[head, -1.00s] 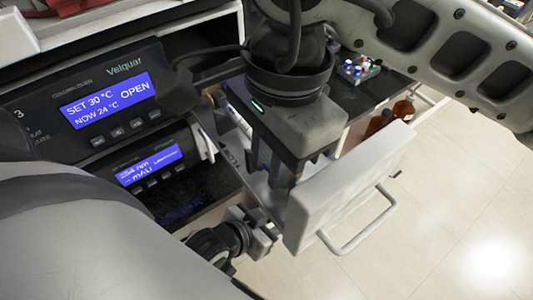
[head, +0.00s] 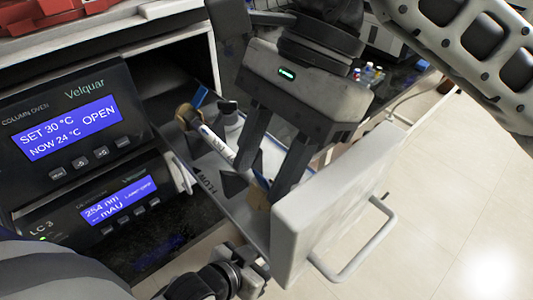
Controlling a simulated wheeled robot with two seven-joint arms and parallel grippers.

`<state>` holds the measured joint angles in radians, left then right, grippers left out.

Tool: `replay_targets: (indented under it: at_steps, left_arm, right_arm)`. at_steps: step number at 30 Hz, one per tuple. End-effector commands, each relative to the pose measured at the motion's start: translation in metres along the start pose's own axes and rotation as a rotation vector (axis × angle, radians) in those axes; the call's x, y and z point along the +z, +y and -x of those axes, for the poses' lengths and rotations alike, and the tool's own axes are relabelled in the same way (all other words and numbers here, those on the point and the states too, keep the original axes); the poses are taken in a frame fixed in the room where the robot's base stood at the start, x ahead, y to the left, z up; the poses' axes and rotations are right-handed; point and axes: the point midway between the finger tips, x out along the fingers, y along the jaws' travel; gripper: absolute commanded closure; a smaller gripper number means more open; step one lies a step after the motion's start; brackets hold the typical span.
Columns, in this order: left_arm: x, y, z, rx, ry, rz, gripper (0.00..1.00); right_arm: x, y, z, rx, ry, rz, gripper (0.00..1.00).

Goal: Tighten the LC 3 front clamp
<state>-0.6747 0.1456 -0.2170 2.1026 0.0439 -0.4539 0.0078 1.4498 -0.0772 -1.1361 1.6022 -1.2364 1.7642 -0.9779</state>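The LC 3 unit (head: 124,200) is at the left, its lit display reading 254 nm. The column oven (head: 75,127) above it reads OPEN, set 30 °C, now 24 °C.
The drawer's thick white front (head: 335,205) has a bar handle (head: 362,250). Small coloured-cap vials (head: 370,75) stand behind. Pale floor (head: 450,200) is clear at right.

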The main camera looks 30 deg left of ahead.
Motion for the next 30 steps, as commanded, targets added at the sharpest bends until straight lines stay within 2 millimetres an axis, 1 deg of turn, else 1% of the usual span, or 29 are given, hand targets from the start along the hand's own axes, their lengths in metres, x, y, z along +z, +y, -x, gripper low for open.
replay_targets:
  at_steps: [7, 11, 14, 24, 30]
  left_arm:
    - [0.0, 0.0, 0.0, 0.0, 0.0, 0.0, 0.61]
    - [0.001, 0.0, -0.001, 0.0, 0.0, 0.0, 0.61]
    - [0.002, 0.0, -0.002, 0.001, 0.0, 0.002, 0.61]
    - [0.001, 0.0, -0.001, 0.002, 0.002, 0.005, 0.61]
    - [-0.004, 0.0, 0.003, -0.001, 0.001, -0.002, 0.61]
  right_arm:
    - [0.0, 0.0, 0.001, 0.0, 0.001, 0.0, 0.6]
    - [0.0, -0.001, 0.012, -0.002, 0.002, -0.001, 0.6]
    - [0.0, -0.001, 0.029, -0.004, 0.003, -0.002, 0.6]
    - [0.001, 0.0, 0.113, -0.004, 0.001, -0.002, 0.6]
    - [0.001, 0.0, 0.148, -0.001, 0.003, -0.003, 0.6]
